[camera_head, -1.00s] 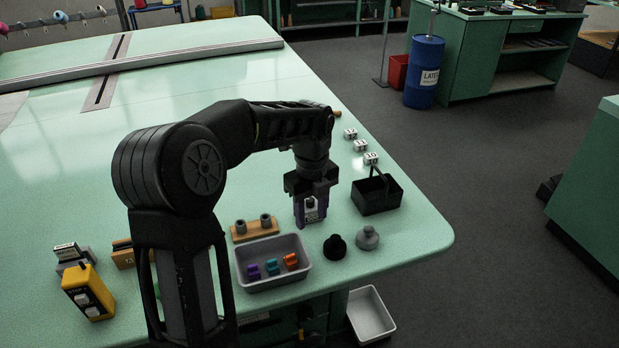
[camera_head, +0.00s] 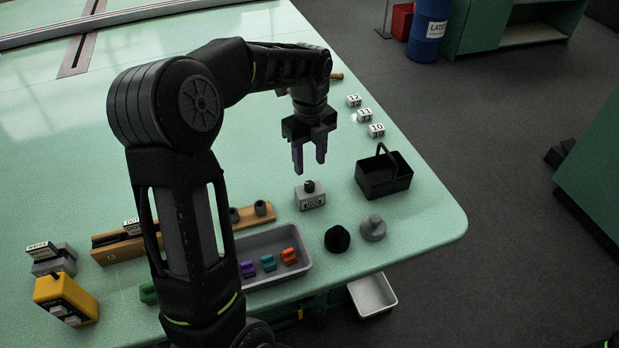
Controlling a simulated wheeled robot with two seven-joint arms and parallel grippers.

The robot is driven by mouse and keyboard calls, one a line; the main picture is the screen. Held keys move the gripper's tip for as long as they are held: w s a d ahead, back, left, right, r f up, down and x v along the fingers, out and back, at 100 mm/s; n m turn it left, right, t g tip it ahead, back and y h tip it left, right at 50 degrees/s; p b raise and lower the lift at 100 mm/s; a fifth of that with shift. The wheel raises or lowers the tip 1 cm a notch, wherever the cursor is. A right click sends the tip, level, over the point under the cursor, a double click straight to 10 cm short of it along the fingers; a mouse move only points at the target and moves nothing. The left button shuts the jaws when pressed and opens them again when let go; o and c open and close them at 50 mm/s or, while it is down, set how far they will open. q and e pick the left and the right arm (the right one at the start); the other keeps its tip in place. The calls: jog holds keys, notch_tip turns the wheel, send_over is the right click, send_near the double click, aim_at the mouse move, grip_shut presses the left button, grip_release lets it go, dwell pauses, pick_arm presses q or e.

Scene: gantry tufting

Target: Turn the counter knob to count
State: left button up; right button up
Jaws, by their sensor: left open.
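The counter (camera_head: 311,202) is a small grey box with a dark display on its front face, standing on the pale green table. Its dark knob (camera_head: 309,186) sits on top. My left gripper (camera_head: 309,170) points down above the counter with its two purple-grey fingers apart. It is open and empty, and a small gap shows between the fingertips and the knob. The digits on the display are too small to read surely. My right gripper does not show.
A black basket (camera_head: 371,187) stands right of the counter, with white numbered blocks (camera_head: 364,115) behind it. A grey tray (camera_head: 307,242) with coloured clips, a black knob-shaped piece (camera_head: 337,239) and a grey weight (camera_head: 373,229) are in front. A yellow device (camera_head: 62,300) stands far left.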

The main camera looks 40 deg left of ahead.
aim_at(309, 184)
pick_arm(q)
notch_tip(309, 184, down, 7)
jog(key=shift+f+p, duration=0.15)
jog(key=shift+p, duration=0.3)
grip_shut()
dwell(0.3)
